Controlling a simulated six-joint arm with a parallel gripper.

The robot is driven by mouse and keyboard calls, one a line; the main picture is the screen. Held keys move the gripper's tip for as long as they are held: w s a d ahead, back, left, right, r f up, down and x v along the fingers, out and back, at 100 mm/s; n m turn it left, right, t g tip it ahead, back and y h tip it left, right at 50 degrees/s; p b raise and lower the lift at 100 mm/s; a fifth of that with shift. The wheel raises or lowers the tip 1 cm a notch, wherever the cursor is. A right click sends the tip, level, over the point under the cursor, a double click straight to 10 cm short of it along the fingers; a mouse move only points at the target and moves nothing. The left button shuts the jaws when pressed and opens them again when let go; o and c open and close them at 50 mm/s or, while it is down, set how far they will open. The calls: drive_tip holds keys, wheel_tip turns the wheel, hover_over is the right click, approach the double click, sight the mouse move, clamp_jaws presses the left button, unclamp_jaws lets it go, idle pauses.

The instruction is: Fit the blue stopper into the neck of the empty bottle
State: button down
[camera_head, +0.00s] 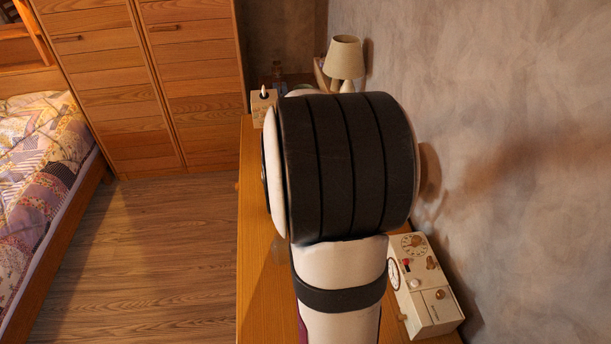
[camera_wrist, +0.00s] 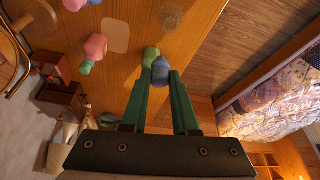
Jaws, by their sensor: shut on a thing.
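In the wrist view, my gripper (camera_wrist: 160,78) has its two green fingers shut on the blue stopper (camera_wrist: 160,66), held at the fingertips. A pale green rounded thing (camera_wrist: 151,53) shows just beyond the stopper; I cannot tell whether they touch. A clear, squarish outline (camera_wrist: 115,36) and a clear round shape (camera_wrist: 171,15) show on the wooden top; I cannot tell which, if either, is the empty bottle. In the head view, my arm hides the gripper, the stopper and the bottle area.
Pink (camera_wrist: 96,46), green (camera_wrist: 86,66) and blue (camera_wrist: 74,4) pieces stand left in the wrist view. On the wooden top (camera_head: 258,290) in the head view are a lamp (camera_head: 345,58) and a wooden toy box (camera_head: 432,308). The wall bounds the right side.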

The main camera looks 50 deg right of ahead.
drive_tip(key=shift+a+f+n, duration=0.2)
drive_tip(key=shift+a+n, duration=0.3)
drive_tip(key=shift+a, duration=0.4)
drive_tip(key=shift+f, duration=2.8)
drive_tip(key=shift+f, duration=1.3)
drive_tip(key=c, duration=0.6)
unclamp_jaws()
drive_tip(key=v, duration=1.5)
drive_tip(key=shift+s+r, duration=0.3)
drive_tip(key=shift+r, duration=0.05)
